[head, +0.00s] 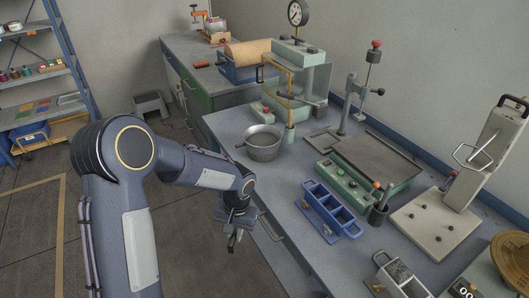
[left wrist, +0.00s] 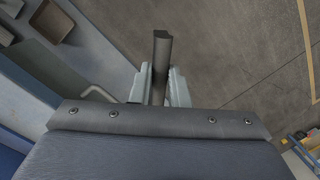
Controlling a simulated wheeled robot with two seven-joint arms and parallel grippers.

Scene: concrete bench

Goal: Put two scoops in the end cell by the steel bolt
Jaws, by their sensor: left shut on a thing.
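The blue mould (head: 331,209) with a row of open cells lies on the bench, right of my left gripper. Small fixings show along its near side, but I cannot tell which is the steel bolt. My left gripper (head: 233,241) is off the bench's front edge, left of the mould and apart from it. In the left wrist view, its pale fingers (left wrist: 160,88) are shut on a dark grey bar (left wrist: 162,52), which looks like a tool handle; its far end is not clear. A metal pan (head: 263,142) stands on the bench. My right gripper is not in view.
Bare bench top lies between pan and mould.

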